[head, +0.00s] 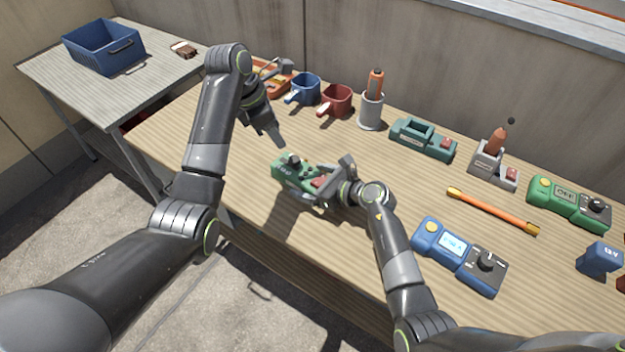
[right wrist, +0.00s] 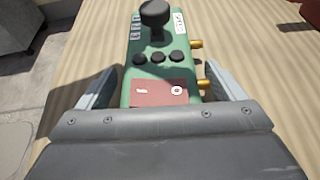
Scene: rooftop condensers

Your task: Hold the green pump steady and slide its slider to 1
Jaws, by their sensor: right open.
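The green pump (head: 287,173) lies on the wooden bench near its front edge. The right wrist view shows the green pump (right wrist: 150,68) with a black knob, several buttons, a red rocker marked I and 0 (right wrist: 160,92), and brass fittings on its right side. My right gripper (head: 325,178) is open at the pump's red-rocker end. In the right wrist view its fingers (right wrist: 163,85) stand either side of the pump, with gaps showing. My left gripper (head: 277,138) hangs above and behind the pump, apart from it; its jaw opening is unclear. I cannot make out a slider.
Behind stand a blue mug (head: 304,90), a red mug (head: 337,101) and a grey holder (head: 370,110). To the right are a teal unit (head: 423,140), an orange rod (head: 492,211), a blue meter (head: 458,257) and another green unit (head: 568,203). Bare bench lies between.

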